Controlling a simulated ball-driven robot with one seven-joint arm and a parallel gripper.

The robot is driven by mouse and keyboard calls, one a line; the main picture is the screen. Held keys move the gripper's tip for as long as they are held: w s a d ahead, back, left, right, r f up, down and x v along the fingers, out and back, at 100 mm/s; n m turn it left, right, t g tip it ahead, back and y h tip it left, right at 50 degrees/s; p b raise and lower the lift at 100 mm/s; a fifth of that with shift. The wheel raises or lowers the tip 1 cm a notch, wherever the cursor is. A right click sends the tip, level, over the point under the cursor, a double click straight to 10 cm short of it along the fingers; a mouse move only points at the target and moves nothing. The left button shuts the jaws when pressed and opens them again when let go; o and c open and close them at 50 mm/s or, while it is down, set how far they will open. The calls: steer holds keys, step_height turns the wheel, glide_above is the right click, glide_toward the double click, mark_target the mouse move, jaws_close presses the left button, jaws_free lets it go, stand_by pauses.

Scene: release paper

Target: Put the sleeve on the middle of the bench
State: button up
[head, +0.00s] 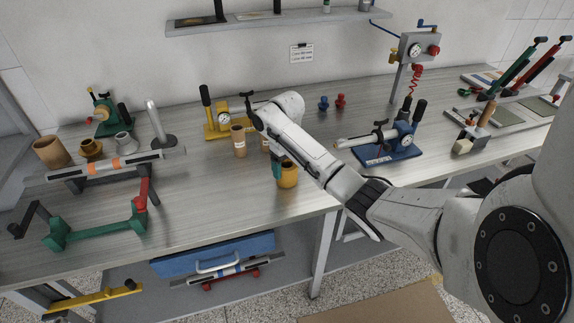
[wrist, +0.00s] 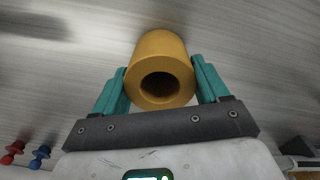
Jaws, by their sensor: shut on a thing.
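The sleeve (head: 289,177) is a short ochre-yellow hollow cylinder. In the head view it shows beneath the end of my arm, over the front half of the bench (head: 225,205). My gripper (head: 281,172) is shut on it, with one teal finger visible at its left side. In the wrist view the sleeve (wrist: 162,50) sits between the two teal fingers of my gripper (wrist: 161,82), its dark bore facing the camera. The grey bench surface fills the background there. I cannot tell whether the sleeve touches the bench.
Brown cylinders (head: 239,141) and a yellow gauge fixture (head: 218,120) stand behind the sleeve. A long bar on a stand (head: 110,164) and green frame (head: 95,230) are left. A blue gauge fixture (head: 383,150) is right. Red and blue pegs (head: 340,101) stand behind.

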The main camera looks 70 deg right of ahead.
steer(key=shift+f, duration=0.2)
steer(key=o, duration=1.2)
steer(key=shift+c, duration=0.2)
step_height(320, 180, up, 12)
steer(key=p, duration=0.3)
steer(key=shift+r, duration=0.15)
